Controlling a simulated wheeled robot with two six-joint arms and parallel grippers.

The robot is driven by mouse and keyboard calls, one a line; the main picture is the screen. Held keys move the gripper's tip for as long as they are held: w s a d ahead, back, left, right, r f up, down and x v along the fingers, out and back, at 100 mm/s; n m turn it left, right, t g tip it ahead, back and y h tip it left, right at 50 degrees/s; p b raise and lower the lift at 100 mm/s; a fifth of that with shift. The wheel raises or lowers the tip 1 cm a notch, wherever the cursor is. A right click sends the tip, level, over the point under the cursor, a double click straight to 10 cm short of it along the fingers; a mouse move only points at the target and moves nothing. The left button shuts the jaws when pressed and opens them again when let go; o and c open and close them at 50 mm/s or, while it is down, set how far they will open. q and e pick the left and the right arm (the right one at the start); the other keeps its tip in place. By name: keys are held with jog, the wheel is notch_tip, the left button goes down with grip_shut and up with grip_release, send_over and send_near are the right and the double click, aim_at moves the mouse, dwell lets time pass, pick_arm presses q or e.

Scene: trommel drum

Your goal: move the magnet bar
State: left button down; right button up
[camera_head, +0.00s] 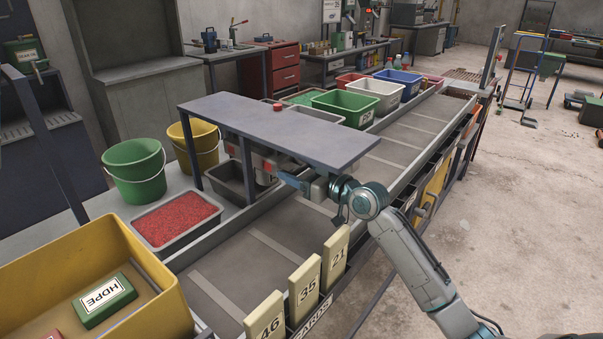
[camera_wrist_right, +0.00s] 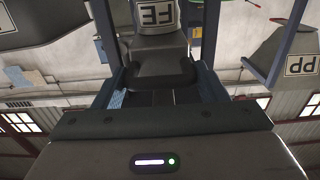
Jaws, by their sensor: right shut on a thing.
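My right gripper (camera_head: 291,181) reaches in over the belt, under the front edge of a grey overhead plate. It is shut on a dark grey piece, which I take to be part of the magnet bar (camera_wrist_right: 160,72); in the right wrist view this piece sits between the fingers. In the head view a grey body with red patches (camera_head: 262,163), likely the same bar, shows under the plate beside the fingers. The plate hides much of it, so its far end and any contact with the plate cannot be seen. My left gripper is not in view.
The grey plate (camera_head: 270,128) stands on posts over the conveyor belt (camera_head: 262,240). A dark tray (camera_head: 232,182) and a tray of red granules (camera_head: 176,219) lie left of the belt. Number cards (camera_head: 304,283) stand along its near edge. A yellow bin (camera_head: 165,290) is front left.

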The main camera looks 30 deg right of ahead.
jog(key=o, duration=1.2)
jog(key=shift+s, duration=0.1)
jog(key=shift+s+d, duration=0.15)
jog(key=shift+s, duration=0.05)
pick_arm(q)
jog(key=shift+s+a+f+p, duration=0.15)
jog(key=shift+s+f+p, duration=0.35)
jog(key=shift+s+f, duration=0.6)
pick_arm(e)
jog(key=v, duration=1)
jog(key=shift+s, duration=0.1)
